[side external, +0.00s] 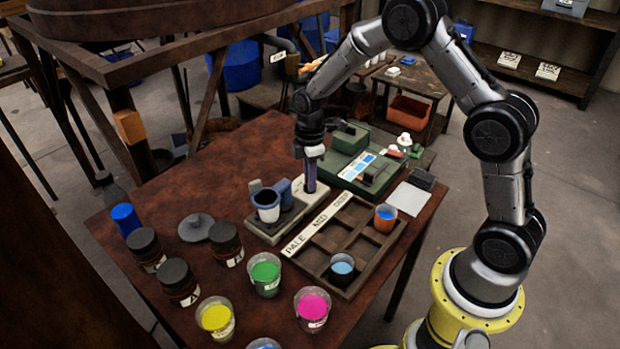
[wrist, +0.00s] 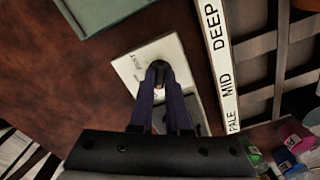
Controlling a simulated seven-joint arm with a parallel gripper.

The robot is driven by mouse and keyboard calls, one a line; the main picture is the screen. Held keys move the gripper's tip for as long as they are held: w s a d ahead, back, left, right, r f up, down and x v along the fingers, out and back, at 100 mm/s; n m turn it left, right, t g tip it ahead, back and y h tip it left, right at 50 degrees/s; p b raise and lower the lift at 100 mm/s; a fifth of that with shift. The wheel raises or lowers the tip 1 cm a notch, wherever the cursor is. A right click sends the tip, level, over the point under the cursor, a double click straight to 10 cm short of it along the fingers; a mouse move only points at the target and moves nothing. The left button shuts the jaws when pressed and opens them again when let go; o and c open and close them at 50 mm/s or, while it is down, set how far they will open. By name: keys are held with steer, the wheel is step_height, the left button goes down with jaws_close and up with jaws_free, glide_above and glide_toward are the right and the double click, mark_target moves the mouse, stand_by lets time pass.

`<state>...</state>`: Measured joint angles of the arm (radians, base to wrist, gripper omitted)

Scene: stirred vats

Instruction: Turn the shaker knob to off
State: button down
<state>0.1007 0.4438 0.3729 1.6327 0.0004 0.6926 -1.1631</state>
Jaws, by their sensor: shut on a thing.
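The shaker (side external: 266,236) is a low, pale grey unit on the brown table, left of the labelled wooden tray. A cup with dark contents (side external: 267,206) stands on it. In the wrist view, the shaker's pale top panel (wrist: 130,72) has small dark lettering, too small to read surely. My gripper (side external: 311,189) points down at the far right end of the shaker. In the wrist view, my gripper (wrist: 159,74) is shut on the small dark shaker knob (wrist: 158,80). The fingers hide much of the knob, so its setting cannot be told. The fingers hide it in the side view.
A divided tray (side external: 318,222) marked PALE, MID and DEEP holds cups to the right. A green unit (side external: 345,178) stands behind. Open cups of green (side external: 265,275), yellow (side external: 215,318) and pink (side external: 312,308) and dark-lidded jars (side external: 178,281) crowd the front left.

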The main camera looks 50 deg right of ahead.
steer(key=c, duration=0.9)
jaws_free()
steer(key=shift+r, duration=0.1)
step_height(320, 180, up, 14)
steer(key=shift+f, duration=0.15)
